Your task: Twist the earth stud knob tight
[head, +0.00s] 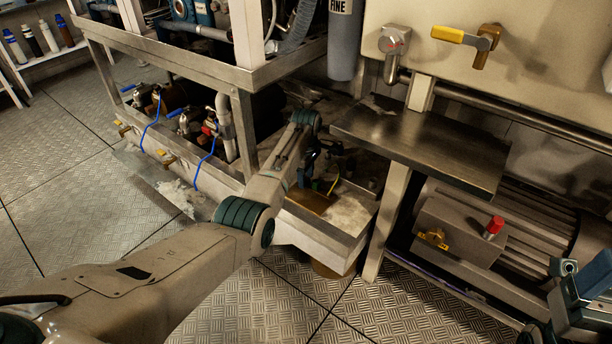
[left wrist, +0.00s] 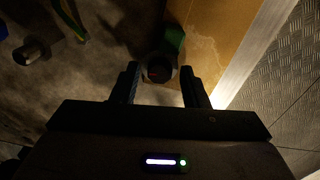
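A dark round knob (left wrist: 158,70), which looks like the earth stud knob, sits between the fingertips of my left gripper (left wrist: 160,78) in the left wrist view. A small gap shows at each side, so the fingers look open around it. A green part (left wrist: 174,40) lies just beyond the knob. In the head view my left gripper (head: 314,158) points down over the low tray, and the knob is hidden there. A yellow-green wire (head: 332,185) shows beside it. My right gripper (head: 585,285) is partly in view at the right edge; its fingers are unclear.
A pale-walled tray (head: 318,238) lies under the left gripper. A metal shelf (head: 425,145) stands close to its right. The frame post (head: 245,130) stands to its left. A box with a red button (head: 493,227) sits under the shelf. Another dark cylinder (left wrist: 30,52) lies left of the knob.

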